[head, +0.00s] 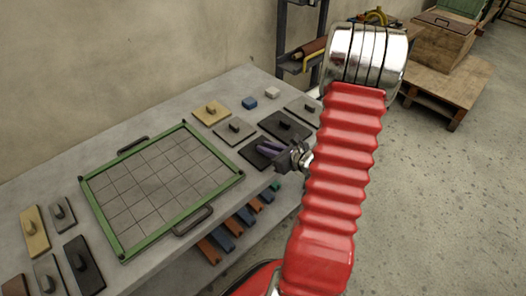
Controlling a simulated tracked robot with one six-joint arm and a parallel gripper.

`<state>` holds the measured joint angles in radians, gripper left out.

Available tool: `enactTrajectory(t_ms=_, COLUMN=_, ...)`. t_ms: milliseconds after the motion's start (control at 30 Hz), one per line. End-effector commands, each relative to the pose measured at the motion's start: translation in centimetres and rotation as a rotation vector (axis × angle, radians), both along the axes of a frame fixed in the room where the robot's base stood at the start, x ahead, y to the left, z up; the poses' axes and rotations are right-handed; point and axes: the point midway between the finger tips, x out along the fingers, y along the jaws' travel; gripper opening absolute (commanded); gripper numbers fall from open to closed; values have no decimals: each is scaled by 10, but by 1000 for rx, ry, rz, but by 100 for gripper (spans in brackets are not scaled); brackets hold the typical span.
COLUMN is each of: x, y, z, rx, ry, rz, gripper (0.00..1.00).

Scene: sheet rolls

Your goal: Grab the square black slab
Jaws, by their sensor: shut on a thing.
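The square black slab (250,157) lies at the near right of the grey table, right of the green-framed grid tray. My gripper (264,147) reaches over it from the right, at the end of my red arm. The jaws are shut at the slab, seemingly on its knob, which the fingers hide. The slab's right part is also covered by my gripper. I cannot tell whether the slab is touching the table or slightly raised.
A larger black slab (278,124) with a knob lies just behind. Grey (224,134) and tan (206,118) square slabs lie further back, near a blue block (249,102). The green-framed tray (82,192) is empty. Several more slabs lie at the left; a shelf stands behind.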

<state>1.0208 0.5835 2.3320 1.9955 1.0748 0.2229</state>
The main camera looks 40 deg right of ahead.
Motion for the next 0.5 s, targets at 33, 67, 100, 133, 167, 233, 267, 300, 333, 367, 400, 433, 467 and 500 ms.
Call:
enactTrajectory(t_ms=33, x=0, y=0, z=0, rx=-1, ry=-1, rz=0, gripper=0)
enactTrajectory(t_ms=67, x=0, y=0, z=1, rx=-1, ry=-1, rz=0, gripper=0)
enactTrajectory(t_ms=100, x=0, y=0, z=1, rx=-1, ry=-1, rz=0, gripper=0)
enactTrajectory(t_ms=133, x=0, y=0, z=1, rx=-1, ry=-1, rz=0, gripper=0)
enactTrajectory(t_ms=167, x=0, y=0, z=2, rx=-1, ry=-1, rz=-1, gripper=0)
enactTrajectory(t_ms=233, x=0, y=0, z=5, rx=-1, ry=-2, rz=-1, gripper=0)
enactTrajectory(t_ms=267, x=0, y=0, z=6, rx=-2, ry=-2, rz=0, gripper=0)
enactTrajectory(t_ms=300, x=0, y=0, z=8, rx=-2, ry=-1, rz=0, gripper=0)
enactTrajectory(t_ms=333, x=0, y=0, z=10, rx=-3, ry=-1, rz=0, gripper=0)
enactTrajectory(t_ms=367, x=0, y=-1, z=13, rx=-3, ry=-2, rz=0, gripper=0)
enactTrajectory(t_ms=400, x=0, y=-1, z=17, rx=-3, ry=-2, rz=0, gripper=0)
enactTrajectory(t_ms=433, x=0, y=-1, z=20, rx=-3, ry=-2, rz=0, gripper=0)
enactTrajectory(t_ms=467, x=0, y=-1, z=23, rx=-4, ry=-2, rz=1, gripper=0)
enactTrajectory(t_ms=500, x=0, y=-1, z=28, rx=-4, ry=-3, rz=0, gripper=0)
